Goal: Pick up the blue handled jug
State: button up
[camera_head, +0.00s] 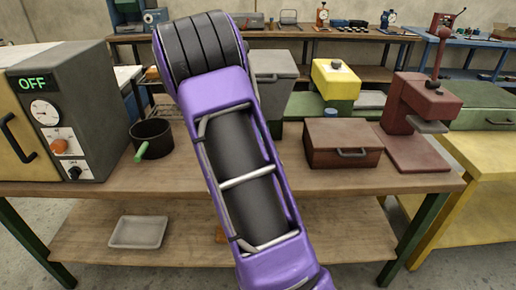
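I cannot make out a blue handled jug in the head view. The nearest likeness is a dark round pot (153,136) with a green handle, upright on the wooden workbench (420,183) left of my arm. My purple and black arm rises through the middle of the view and hides part of the bench behind it. My gripper does not show, so I cannot tell its state or where it is relative to the pot.
A grey and yellow oven-like machine (88,105) reading OFF stands left. A brown lidded box (342,142) and a red press (412,115) stand right of my arm. A grey tray (139,231) lies on the lower shelf. A yellow bench (478,160) adjoins at right.

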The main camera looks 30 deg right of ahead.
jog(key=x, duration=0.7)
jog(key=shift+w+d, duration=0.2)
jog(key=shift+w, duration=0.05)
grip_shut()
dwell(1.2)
